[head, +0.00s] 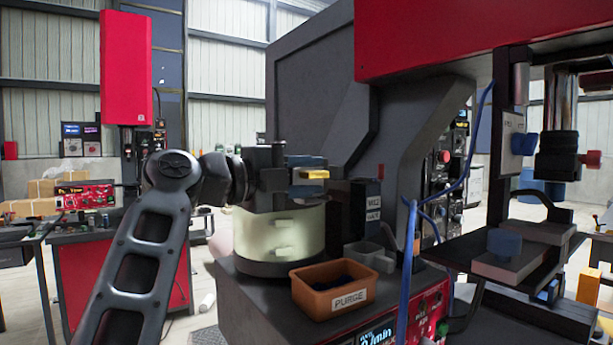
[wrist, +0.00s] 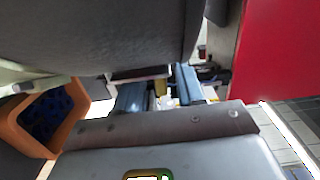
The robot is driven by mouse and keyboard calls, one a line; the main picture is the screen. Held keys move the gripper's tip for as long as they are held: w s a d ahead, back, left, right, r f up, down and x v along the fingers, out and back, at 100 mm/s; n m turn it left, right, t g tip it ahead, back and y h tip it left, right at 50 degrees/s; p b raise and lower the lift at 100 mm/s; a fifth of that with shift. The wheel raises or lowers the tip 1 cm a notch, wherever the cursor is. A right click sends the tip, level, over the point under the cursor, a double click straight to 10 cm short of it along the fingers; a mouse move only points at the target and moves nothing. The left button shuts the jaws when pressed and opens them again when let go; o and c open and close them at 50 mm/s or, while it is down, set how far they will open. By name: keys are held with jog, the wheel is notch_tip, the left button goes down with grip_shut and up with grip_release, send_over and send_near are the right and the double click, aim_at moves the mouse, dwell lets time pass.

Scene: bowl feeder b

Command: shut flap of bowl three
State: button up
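A cream bowl (head: 300,232) stands on a dark round base in the middle of the head view; its small labels are too blurred to read, so I cannot tell its number. My gripper (head: 306,172) is over the bowl's top, pointing right. The gripper hides much of the bowl's top, and I cannot make out the flap's position.
An orange bin (head: 318,298) marked PURGE, with dark blue parts inside, stands in front of the bowl. Small grey boxes (head: 370,254) are right of it. A dark grey machine housing (head: 410,130) rises behind. Blue cables (head: 409,270) hang at the right.

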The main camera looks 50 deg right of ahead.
jog(key=b+v, duration=0.1)
jog(key=v, duration=0.7)
jog(key=shift+b, duration=0.4)
